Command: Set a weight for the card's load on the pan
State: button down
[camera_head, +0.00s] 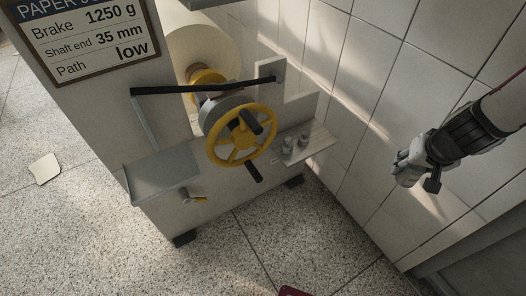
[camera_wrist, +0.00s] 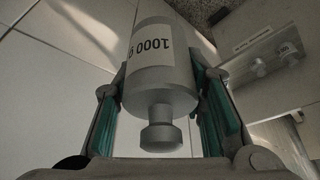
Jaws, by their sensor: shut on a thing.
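My gripper (camera_head: 408,170) is at the right in the head view, in the air before the tiled wall, well apart from the machine. In the wrist view it is shut on a grey cylindrical weight (camera_wrist: 158,84) labelled "1000 g", knob towards the camera. The card (camera_head: 88,38) reads Brake 1250 g, Shaft end 35 mm, Path low. A grey flat tray (camera_head: 160,176), apparently the pan, sits below a rod from the black lever (camera_head: 190,89); it looks empty. Two small weights (camera_head: 294,145) stand on the right shelf (camera_head: 318,145) and show in the wrist view (camera_wrist: 271,58).
A yellow handwheel (camera_head: 241,135) juts out between the tray and the shelf. A paper roll (camera_head: 205,45) is behind it. The tiled wall (camera_head: 345,75) is close on the right. Open floor lies in front.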

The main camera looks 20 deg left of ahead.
aim_at(179, 163)
jog(key=k+j+u, duration=0.2)
jog(key=k+j, duration=0.15)
jog(key=j, duration=0.3)
jog(key=k+j+u, duration=0.25)
jog(key=j, duration=0.45)
jog(key=k+j+u, duration=0.1)
jog(key=k+j, duration=0.15)
jog(key=i+j, duration=0.1)
jog(key=i, duration=0.25)
